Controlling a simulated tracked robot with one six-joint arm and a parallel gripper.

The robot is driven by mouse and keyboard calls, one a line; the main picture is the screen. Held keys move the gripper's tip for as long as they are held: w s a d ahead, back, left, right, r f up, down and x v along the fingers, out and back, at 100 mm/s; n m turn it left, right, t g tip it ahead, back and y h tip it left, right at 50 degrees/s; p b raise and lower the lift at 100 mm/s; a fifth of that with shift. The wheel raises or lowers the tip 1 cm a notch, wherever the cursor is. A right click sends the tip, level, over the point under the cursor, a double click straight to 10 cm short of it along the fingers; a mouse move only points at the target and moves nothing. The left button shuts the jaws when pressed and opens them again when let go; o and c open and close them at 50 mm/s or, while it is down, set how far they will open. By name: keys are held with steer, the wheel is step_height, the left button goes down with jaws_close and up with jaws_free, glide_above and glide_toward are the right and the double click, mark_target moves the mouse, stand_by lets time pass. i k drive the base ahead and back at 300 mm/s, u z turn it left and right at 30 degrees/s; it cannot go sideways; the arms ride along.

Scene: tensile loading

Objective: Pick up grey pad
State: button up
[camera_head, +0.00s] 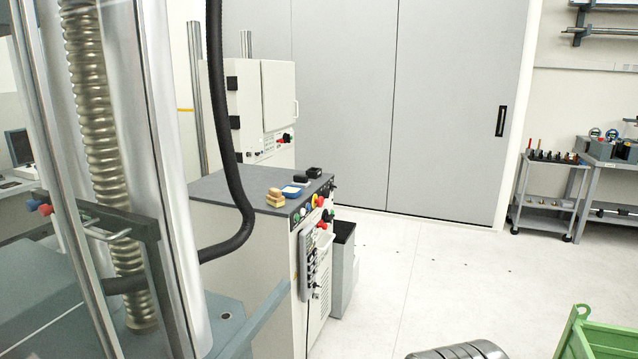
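No thing shows clearly as a grey pad. On the dark grey top of a white control cabinet (225,188) lie several small items. A dark grey or black small block (301,180) and a black one (314,172) lie near its back right corner; I cannot tell whether either is the pad. My gripper is not in view.
A testing machine with steel columns (160,150) and a black hose (232,140) fills the left. A green crate (600,338) stands lower right. Pale floor between is mostly clear.

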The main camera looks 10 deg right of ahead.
mark_target(302, 181)
steer(key=z, duration=0.85)
steer(key=i, duration=3.45)
